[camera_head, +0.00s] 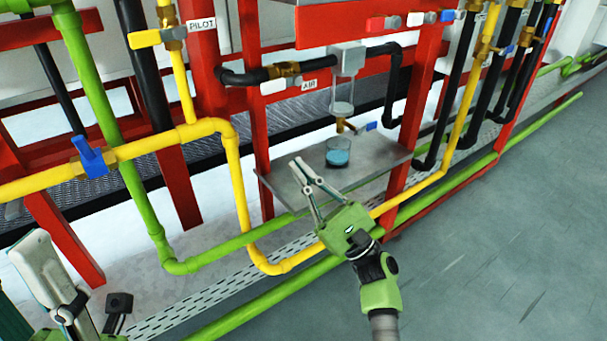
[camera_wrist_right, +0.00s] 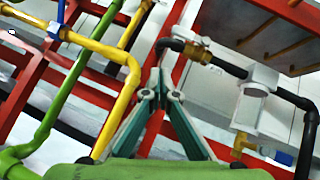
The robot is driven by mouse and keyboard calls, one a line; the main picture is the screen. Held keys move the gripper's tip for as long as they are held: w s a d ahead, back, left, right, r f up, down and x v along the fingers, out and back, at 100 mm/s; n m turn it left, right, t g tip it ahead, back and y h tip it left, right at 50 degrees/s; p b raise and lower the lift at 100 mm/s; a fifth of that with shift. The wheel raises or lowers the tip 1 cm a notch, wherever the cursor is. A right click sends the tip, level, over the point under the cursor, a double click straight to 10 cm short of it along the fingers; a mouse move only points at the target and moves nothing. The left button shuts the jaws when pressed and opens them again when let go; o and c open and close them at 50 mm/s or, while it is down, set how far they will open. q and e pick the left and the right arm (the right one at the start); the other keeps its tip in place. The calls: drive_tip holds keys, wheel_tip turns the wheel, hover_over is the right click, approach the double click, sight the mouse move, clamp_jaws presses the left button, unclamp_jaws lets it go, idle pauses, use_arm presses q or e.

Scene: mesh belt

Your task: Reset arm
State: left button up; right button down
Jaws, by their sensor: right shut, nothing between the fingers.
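My right gripper (camera_head: 303,170) is green with pale fingers and reaches up from the lower right in the head view. Its fingers are shut and hold nothing. They show in front of the left part of a grey metal shelf (camera_head: 380,168); I cannot tell the gap. In the right wrist view the two teal-and-grey fingers (camera_wrist_right: 163,88) lean together, with pipes behind them. My left gripper (camera_head: 48,275) shows only in part at the lower left corner of the head view, and its jaw state is unclear.
A glass of blue liquid (camera_head: 338,152) stands on the shelf under a blue-handled tap (camera_head: 362,126). Yellow pipe (camera_head: 241,190), green pipe (camera_head: 100,100) and red posts (camera_head: 255,100) crowd the left and middle. Open grey floor (camera_head: 520,220) lies at the right.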

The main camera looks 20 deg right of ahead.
drive_tip(key=shift+s+d+f, duration=0.1)
drive_tip(key=shift+s+f, duration=0.25)
